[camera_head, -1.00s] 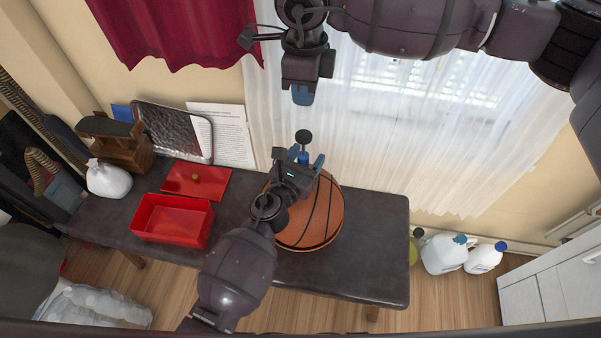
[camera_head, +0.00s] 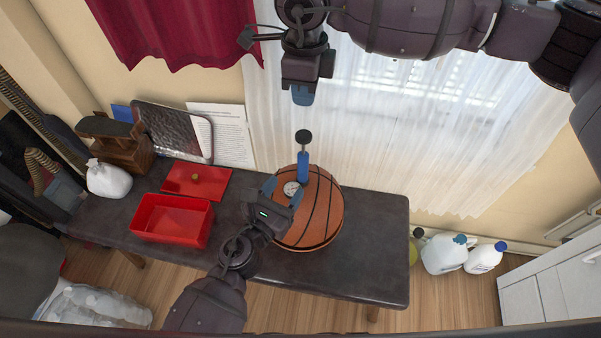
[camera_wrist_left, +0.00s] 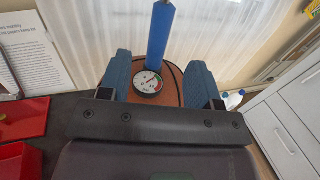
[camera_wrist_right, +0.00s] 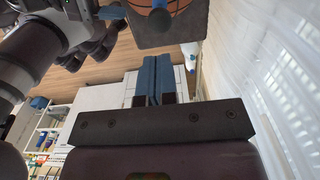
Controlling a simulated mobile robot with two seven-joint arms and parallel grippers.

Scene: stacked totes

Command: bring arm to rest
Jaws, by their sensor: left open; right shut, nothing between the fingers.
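My left gripper (camera_head: 282,188) is open over the near left side of the basketball (camera_head: 322,212). In the left wrist view its two blue fingers (camera_wrist_left: 158,76) stand apart, with a blue pump (camera_wrist_left: 160,38) and its round gauge (camera_wrist_left: 148,82) seen between and beyond them. The pump (camera_head: 303,166) stands upright at the ball, with a dark knob on top and the gauge (camera_head: 291,188) beside its foot. My right gripper (camera_head: 302,96) hangs high in front of the curtain, well above the table. Its blue fingers (camera_wrist_right: 156,78) are shut with nothing between them.
The dark table (camera_head: 370,265) carries an open red box (camera_head: 172,220), its red lid (camera_head: 196,181), a white bag (camera_head: 108,180), a wooden stand and a foil tray (camera_head: 178,132). White jugs (camera_head: 444,254) stand on the floor at right, near a white cabinet (camera_head: 560,285). The table's right end is clear.

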